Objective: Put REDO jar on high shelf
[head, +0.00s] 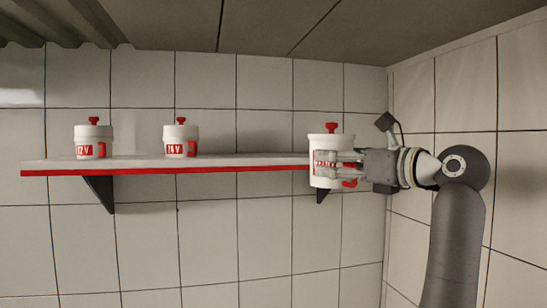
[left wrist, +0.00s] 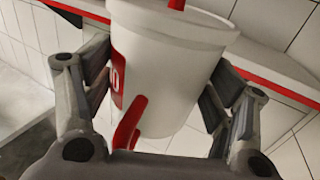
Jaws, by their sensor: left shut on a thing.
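The jar, white with a red knob, red handle and red label (head: 325,146), is at the right end of the high shelf (head: 250,164). My left gripper (head: 340,163) is shut on it from the right, and its fingers cover much of the label, so I cannot read it. In the left wrist view the jar (left wrist: 178,60) sits between the two fingers, its handle toward the palm. The jar looks upright. Its base shows below the shelf's front edge in the head view, and the shelf (left wrist: 275,85) passes behind it in the left wrist view. My right gripper is not in view.
Two smaller white jars with red knobs stand on the shelf, a 12 V jar (head: 94,138) at the left and a 24 V jar (head: 180,139) near its middle. The shelf between the 24 V jar and the held jar is clear. A tiled side wall (head: 520,100) is at the right.

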